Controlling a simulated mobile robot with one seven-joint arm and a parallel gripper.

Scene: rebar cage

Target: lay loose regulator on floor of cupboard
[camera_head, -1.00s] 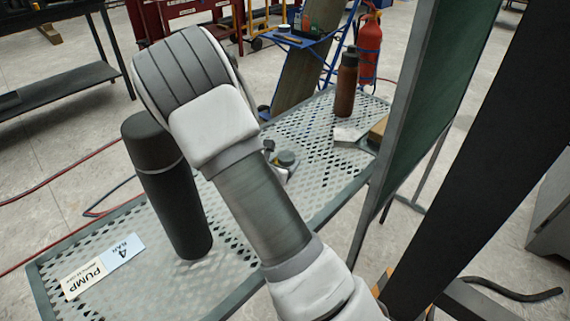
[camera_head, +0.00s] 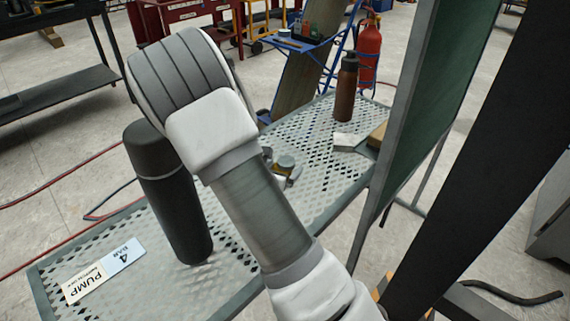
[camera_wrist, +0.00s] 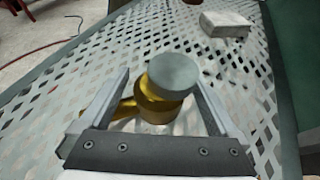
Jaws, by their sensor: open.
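The loose regulator (camera_wrist: 160,95) is a brass body with a grey round cap, resting on a perforated metal shelf (camera_wrist: 60,105). In the wrist view it lies between the two fingers of my gripper (camera_wrist: 160,100), which is open around it. I cannot tell whether either finger touches it. I cannot make out the cupboard for certain; a green panel in a grey frame (camera_head: 440,90) stands at the right.
A black bottle (camera_head: 178,205) stands left of my arm, close to it. A PUMP label plate (camera_head: 104,271) lies at the shelf's near left. A brown bottle (camera_head: 345,92) and a pale block (camera_head: 347,141) are at the far end. A fire extinguisher (camera_head: 368,50) stands beyond.

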